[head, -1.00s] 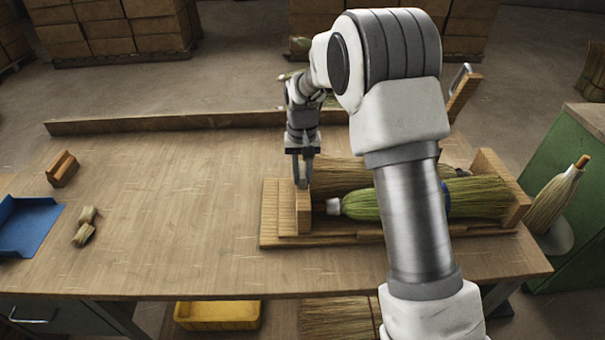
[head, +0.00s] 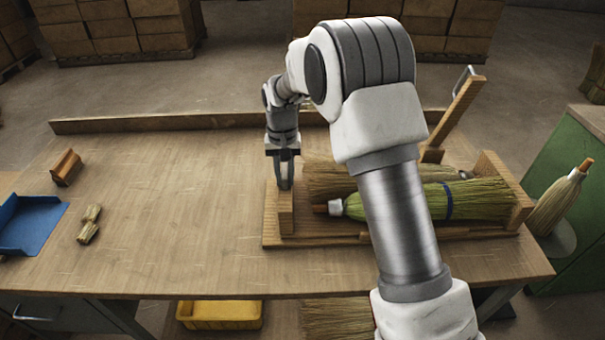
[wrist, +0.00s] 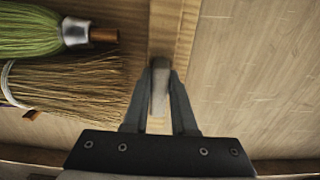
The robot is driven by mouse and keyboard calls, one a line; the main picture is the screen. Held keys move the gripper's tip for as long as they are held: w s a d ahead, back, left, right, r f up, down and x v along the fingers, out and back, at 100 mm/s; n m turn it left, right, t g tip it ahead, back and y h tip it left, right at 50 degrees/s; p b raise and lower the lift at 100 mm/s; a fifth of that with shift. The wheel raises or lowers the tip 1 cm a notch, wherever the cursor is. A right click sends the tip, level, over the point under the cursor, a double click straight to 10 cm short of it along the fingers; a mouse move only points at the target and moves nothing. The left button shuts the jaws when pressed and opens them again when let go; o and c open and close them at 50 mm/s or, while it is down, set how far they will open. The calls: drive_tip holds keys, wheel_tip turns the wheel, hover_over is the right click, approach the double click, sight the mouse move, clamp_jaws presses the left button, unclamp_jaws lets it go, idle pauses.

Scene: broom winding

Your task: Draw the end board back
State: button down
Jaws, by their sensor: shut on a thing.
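My gripper (head: 285,178) is shut on an upright part of the end board (head: 286,212), at the left end of the wooden frame (head: 350,240). In the wrist view the gripper (wrist: 159,95) has its two fingers on either side of a pale upright piece on the end board (wrist: 165,28). In the frame lie a green broom (head: 470,197) with a blue band and a straw broom (head: 325,175) behind it. The green broom's handle end (wrist: 103,35) points towards the end board with a gap between them. My arm hides part of the brooms.
A wooden lever (head: 455,115) with a metal end rises behind the frame. A blue dustpan-like tray (head: 30,225), a small wooden block (head: 66,168) and straw bundles (head: 89,224) lie on the left. The table between them and the frame is clear.

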drive_tip(key=shift+a+r, duration=0.1)
drive_tip(key=shift+a, duration=1.85)
drive_tip(key=c, duration=0.7)
unclamp_jaws()
wheel_tip(320, 180, up, 17)
drive_tip(key=shift+r+p, duration=0.2)
drive_tip(key=shift+p, duration=0.4)
